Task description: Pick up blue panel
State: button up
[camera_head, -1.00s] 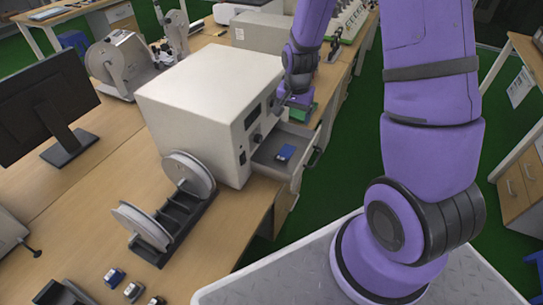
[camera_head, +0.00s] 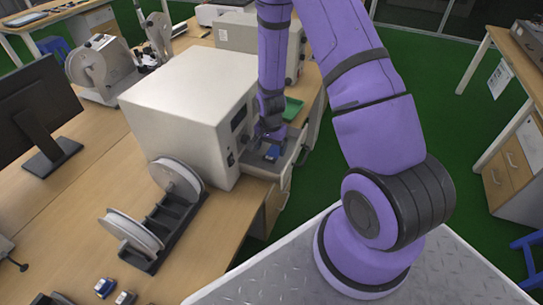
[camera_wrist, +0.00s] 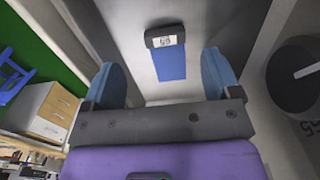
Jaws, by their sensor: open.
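The blue panel (camera_wrist: 171,66) lies in the grey open drawer of the white box-shaped machine. In the wrist view it is a small blue piece with a dark end bearing a white label. It also shows in the head view (camera_head: 272,153), partly covered by my gripper. My gripper (camera_wrist: 168,77) is open, with its two blue-grey fingers on either side of the panel in the picture. It is over the drawer (camera_head: 262,166); I cannot tell the exact height above the panel. Nothing is between the fingers' grip.
The white machine (camera_head: 185,105) stands directly left of the drawer. A green tray (camera_head: 292,108) lies behind the arm. Reels on a black stand (camera_head: 165,222) are at the front left. A monitor (camera_head: 35,110) stands at the far left.

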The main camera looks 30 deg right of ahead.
aim_at(269, 158)
jog(key=shift+w+a+f, duration=0.1)
jog(key=shift+w+f, duration=0.05)
jog(key=shift+f, duration=1.2)
jog(key=shift+w+a+f, duration=0.1)
jog(key=shift+f, duration=1.25)
jog(key=c, duration=1)
